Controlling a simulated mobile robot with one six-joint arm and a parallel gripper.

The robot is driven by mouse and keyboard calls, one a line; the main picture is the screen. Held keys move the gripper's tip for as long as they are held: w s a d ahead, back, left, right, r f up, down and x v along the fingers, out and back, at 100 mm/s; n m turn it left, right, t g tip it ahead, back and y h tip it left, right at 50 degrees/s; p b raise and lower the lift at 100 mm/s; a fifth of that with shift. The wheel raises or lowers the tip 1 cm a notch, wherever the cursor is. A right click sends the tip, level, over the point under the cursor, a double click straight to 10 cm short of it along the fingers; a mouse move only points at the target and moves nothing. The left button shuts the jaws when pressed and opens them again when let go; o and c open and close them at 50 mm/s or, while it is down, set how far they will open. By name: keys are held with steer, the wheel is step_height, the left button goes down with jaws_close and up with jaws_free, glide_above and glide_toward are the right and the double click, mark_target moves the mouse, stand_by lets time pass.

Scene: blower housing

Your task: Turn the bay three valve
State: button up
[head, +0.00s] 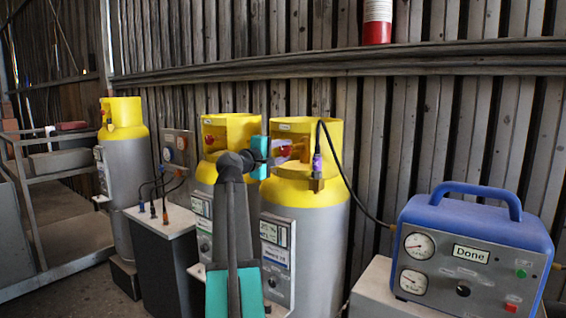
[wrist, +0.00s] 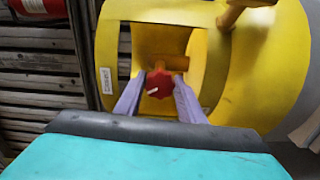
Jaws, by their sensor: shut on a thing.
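A grey gas cylinder with a yellow top (head: 322,150) stands at the right end of the cylinders. Its red valve knob (wrist: 159,84) sits inside the opening of the yellow collar and carries a small white mark. My gripper (head: 290,148) reaches into that opening from the left in the head view. In the wrist view the two lilac fingers are on either side of the red knob, shut on it. Which bay number this cylinder has cannot be read.
Two more yellow-topped cylinders stand left, one near (head: 233,130) and one farther off (head: 123,118). A blue machine (head: 472,250) reading "Done" stands right, with a black hose to the right cylinder.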

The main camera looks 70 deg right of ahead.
steer(key=m+b, duration=0.3)
steer(key=shift+w+d, duration=0.1)
steer(key=shift+m+b, duration=1.2)
steer(key=shift+m, duration=0.2)
steer(key=shift+r, duration=0.1)
steer(key=o, duration=1)
steer(key=shift+o, duration=0.2)
